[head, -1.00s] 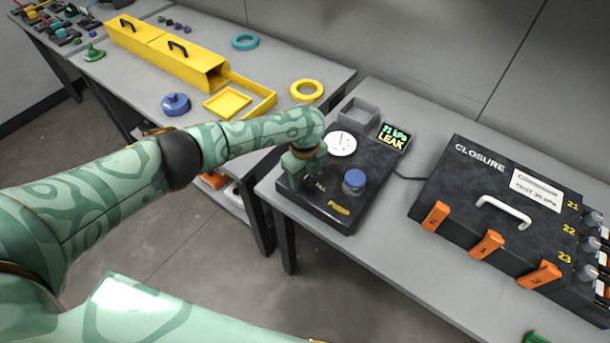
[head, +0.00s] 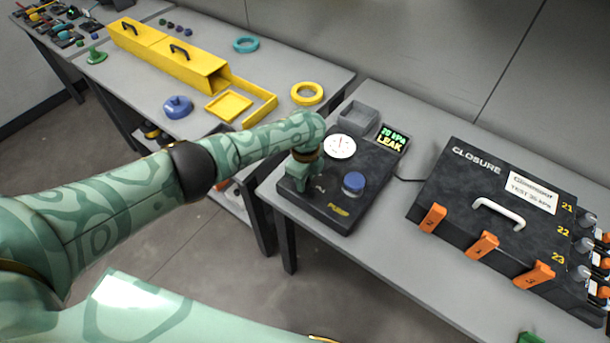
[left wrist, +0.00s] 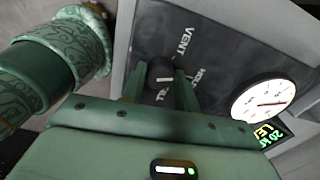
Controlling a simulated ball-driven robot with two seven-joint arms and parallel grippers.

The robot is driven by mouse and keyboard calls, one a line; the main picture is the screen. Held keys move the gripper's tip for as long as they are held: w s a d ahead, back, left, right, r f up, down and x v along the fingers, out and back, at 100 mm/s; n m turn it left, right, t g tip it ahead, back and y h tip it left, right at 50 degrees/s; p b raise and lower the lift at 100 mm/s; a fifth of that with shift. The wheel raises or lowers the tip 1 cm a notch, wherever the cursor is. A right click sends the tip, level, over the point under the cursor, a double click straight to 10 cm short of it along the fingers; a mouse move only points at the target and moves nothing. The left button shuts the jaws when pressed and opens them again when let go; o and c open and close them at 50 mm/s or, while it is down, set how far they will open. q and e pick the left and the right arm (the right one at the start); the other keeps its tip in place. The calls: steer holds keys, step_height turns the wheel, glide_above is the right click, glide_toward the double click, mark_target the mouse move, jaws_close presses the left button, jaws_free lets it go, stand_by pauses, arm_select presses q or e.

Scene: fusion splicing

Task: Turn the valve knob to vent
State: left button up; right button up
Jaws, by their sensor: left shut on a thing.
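The dark valve knob (left wrist: 160,74) with a white mark shows in the left wrist view between my left gripper's fingers. My left gripper (left wrist: 161,88) is shut on it; in the head view the gripper (head: 299,180) points down onto the left part of the black pump box (head: 325,211) and hides the knob. White lettering on the panel reads VENT (left wrist: 183,42) beyond the knob, with other labels partly hidden. I cannot tell exactly which label the mark points to. The round dial gauge (head: 340,146) and the display (head: 392,138), reading 20 kPa LEAK, sit behind. My right gripper is not in view.
A blue button (head: 353,182) stands on the box close to my gripper. A grey tray (head: 357,114) sits behind the box. The black CLOSURE case (head: 470,192) with orange clips is at the right. Yellow boxes (head: 168,54) stand on the left table.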

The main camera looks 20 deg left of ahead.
arm_select(q)
steer(key=n+p, duration=0.1)
steer(key=n, duration=0.3)
steer(key=shift+r+n, duration=0.1)
steer(key=shift+n, duration=0.2)
steer(key=shift+n+p, duration=0.55)
steer(key=shift+n, duration=1.15)
steer(key=o, duration=1)
step_height(320, 180, up, 16)
steer(key=p, duration=1.1)
steer(key=shift+r+p, duration=0.1)
steer(key=shift+p, duration=0.2)
